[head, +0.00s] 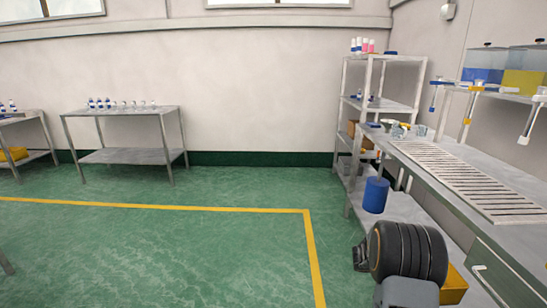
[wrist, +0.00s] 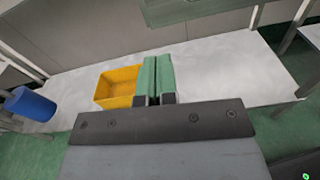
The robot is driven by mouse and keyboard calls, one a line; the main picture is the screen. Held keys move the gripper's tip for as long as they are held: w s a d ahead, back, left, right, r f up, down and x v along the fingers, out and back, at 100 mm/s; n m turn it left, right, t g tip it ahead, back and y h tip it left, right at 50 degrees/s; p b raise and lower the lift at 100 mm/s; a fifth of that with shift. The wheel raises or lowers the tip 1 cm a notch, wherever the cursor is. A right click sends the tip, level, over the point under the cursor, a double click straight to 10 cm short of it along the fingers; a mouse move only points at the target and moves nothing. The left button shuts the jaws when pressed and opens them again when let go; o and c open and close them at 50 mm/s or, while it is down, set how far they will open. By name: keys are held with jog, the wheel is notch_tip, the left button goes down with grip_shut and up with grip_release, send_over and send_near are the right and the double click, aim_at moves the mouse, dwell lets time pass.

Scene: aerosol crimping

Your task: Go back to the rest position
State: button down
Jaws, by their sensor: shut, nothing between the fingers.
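My gripper (wrist: 158,62) shows in the wrist view as two green fingers side by side, shut with nothing between them. Its fingers are over the pale lower shelf (wrist: 215,66), just right of a yellow bin (wrist: 103,92). Whether the fingers touch the bin or the shelf I cannot tell. In the head view my dark arm is at the lower right, in front of the workbench, and the fingers cannot be made out there.
A workbench (head: 441,163) with a slatted top runs along the right, beside a shelf rack (head: 384,103). A blue cylinder (head: 375,195) and the yellow bin (head: 453,284) are low there. A side table (head: 122,111) with small bottles stands at the back left. The green floor (head: 150,245) is open.

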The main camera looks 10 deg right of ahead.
jog(key=s+a+f+m+g+y, duration=0.2)
jog(key=s+a+f+m+y, duration=0.1)
jog(key=s+f+m+y, duration=0.15)
jog(key=s+a+r+m+y+p, duration=0.4)
jog(key=a+m+y, duration=0.1)
jog(key=a, duration=0.3)
jog(key=s+a+r+m+t+y+p, duration=0.2)
jog(key=a+r+t+y+p, duration=0.2)
jog(key=a+r+p, duration=0.3)
jog(key=s+a+r+m+t+y+p, duration=0.3)
jog(key=a+r+p, duration=0.4)
jog(key=a+r, duration=1)
jog(key=shift+r+t+y+p, duration=0.45)
jog(key=shift+r+t, duration=0.15)
jog(key=shift+t, duration=0.2)
jog(key=shift+m, duration=0.25)
